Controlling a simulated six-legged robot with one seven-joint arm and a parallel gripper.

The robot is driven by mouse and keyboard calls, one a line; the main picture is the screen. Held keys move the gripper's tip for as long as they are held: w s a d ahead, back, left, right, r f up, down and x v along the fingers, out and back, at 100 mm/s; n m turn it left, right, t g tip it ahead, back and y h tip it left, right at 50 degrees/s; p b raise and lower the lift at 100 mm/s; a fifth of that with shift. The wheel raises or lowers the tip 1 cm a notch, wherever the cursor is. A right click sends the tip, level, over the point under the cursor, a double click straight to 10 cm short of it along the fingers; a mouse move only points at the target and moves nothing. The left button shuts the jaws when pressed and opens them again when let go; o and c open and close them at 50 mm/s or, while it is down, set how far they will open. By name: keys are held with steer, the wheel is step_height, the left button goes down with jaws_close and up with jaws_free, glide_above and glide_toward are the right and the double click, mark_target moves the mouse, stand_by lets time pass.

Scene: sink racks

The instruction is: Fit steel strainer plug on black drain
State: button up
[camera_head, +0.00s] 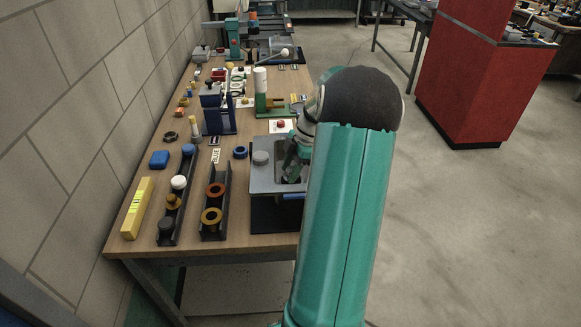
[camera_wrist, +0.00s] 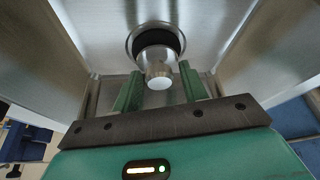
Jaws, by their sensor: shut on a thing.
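The steel strainer plug (camera_wrist: 158,62) shows in the wrist view between my gripper's green fingers, with its pale knob end toward the camera. My gripper (camera_wrist: 160,82) is shut on it. The black drain (camera_wrist: 168,37), inside a steel ring in the sink floor, is directly behind the plug. The plug overlaps it and hides part of it. I cannot tell whether the plug touches the drain or is seated. In the head view my gripper (camera_head: 291,172) is down in the sink (camera_head: 265,180), and my arm hides its right part.
A round grey piece (camera_head: 262,157) sits on the sink's left deck. Left of it are a blue ring (camera_head: 240,152) and dark racks (camera_head: 215,225) with coloured rings and caps. A blue stand (camera_head: 217,115) is behind. Steel basin walls (camera_wrist: 255,55) surround my gripper.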

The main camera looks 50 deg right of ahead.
steer(key=shift+f, duration=0.5)
steer(key=o, duration=1.1)
steer(key=shift+r, duration=0.1)
steer(key=v, duration=1.3)
steer(key=shift+d+r, duration=0.1)
steer(key=shift+r, duration=0.2)
